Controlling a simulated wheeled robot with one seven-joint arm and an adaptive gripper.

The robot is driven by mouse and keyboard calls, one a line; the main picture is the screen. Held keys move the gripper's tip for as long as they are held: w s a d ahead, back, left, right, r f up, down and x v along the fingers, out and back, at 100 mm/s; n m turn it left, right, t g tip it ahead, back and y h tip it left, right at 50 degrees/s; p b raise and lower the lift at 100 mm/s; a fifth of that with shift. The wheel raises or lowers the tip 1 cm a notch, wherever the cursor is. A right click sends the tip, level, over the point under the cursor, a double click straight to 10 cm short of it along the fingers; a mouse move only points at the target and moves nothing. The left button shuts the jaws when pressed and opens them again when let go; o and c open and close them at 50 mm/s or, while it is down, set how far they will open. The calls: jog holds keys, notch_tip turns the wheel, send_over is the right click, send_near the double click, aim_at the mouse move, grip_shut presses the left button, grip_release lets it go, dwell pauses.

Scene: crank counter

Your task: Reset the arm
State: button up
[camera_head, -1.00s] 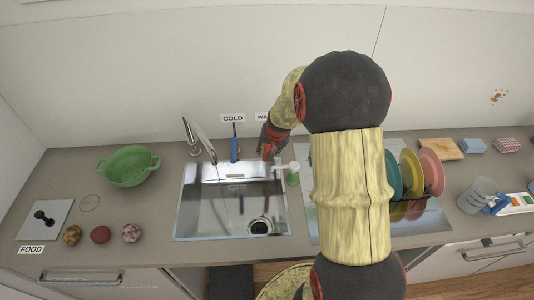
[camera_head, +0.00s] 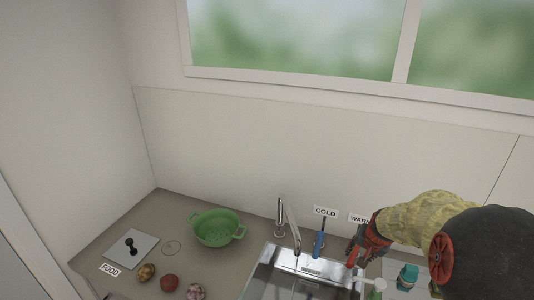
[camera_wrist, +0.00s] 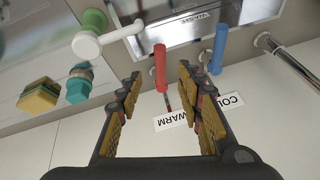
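My gripper (camera_head: 362,255) is at the back of the counter, to the right of the sink tap. In the wrist view my gripper (camera_wrist: 160,95) is open, its two fingers well apart with nothing between the pads. A red lever (camera_wrist: 159,68) shows just beyond the fingertips, by the WARM label (camera_wrist: 170,121); I cannot tell whether a finger touches it. A blue lever (camera_head: 319,243) stands to its left in the head view, by the COLD label (camera_head: 325,212). The blue lever (camera_wrist: 219,48) is right of the fingers in the wrist view.
The steel sink (camera_head: 290,285) lies in front of the levers, with the tap (camera_head: 281,217) behind it. A green colander (camera_head: 216,229), several round food items (camera_head: 169,282) and a plate with a black knob (camera_head: 131,248) are left. A white-and-green dispenser (camera_wrist: 88,43) stands near my gripper.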

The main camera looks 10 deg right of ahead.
jog(key=s+a+r+n+y+b, duration=0.1)
jog(key=s+a+r+n+b, duration=0.2)
jog(key=s+a+r, duration=0.3)
jog(key=s+a+r+n+t+b, duration=0.1)
jog(key=s+a+r+n+b, duration=0.2)
jog(key=s+a, duration=1.3)
jog(key=a+r+n, duration=0.3)
jog(key=shift+a+y+b, duration=0.3)
jog(key=shift+y+b, duration=0.1)
jog(key=shift+s, duration=0.1)
dwell(5.0)
